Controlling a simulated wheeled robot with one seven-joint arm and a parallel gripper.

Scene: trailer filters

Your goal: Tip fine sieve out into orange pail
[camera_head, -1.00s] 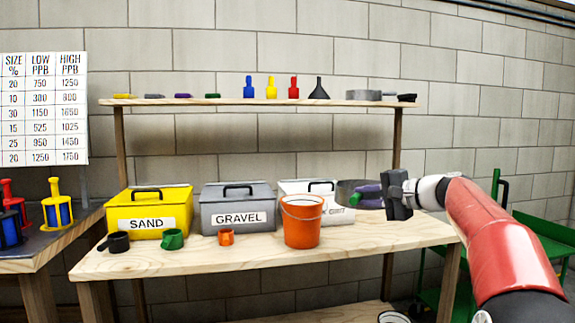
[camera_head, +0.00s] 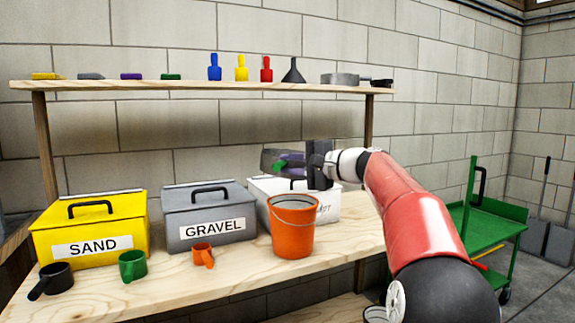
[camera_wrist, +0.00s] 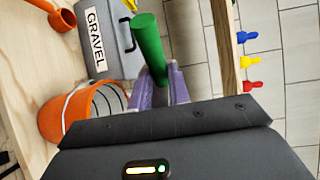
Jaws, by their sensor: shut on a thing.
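The orange pail (camera_head: 293,232) stands upright on the wooden bench, open at the top; in the wrist view its rim and inside (camera_wrist: 100,102) show at the left. My gripper (camera_head: 291,161) has purple fingers, shut on the green handle (camera_wrist: 148,45) of the sieve. The wrist view shows the handle between the fingers (camera_wrist: 164,88), but not clearly the pan.
Yellow SAND (camera_head: 120,215), grey GRAVEL (camera_head: 240,205) and white (camera_head: 328,205) bins stand behind the pail. Black (camera_head: 57,278), green (camera_head: 133,262) and orange (camera_head: 203,254) scoops lie at the front. A shelf (camera_head: 200,88) with bottles and a funnel runs above. A green cart (camera_head: 490,230) stands right.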

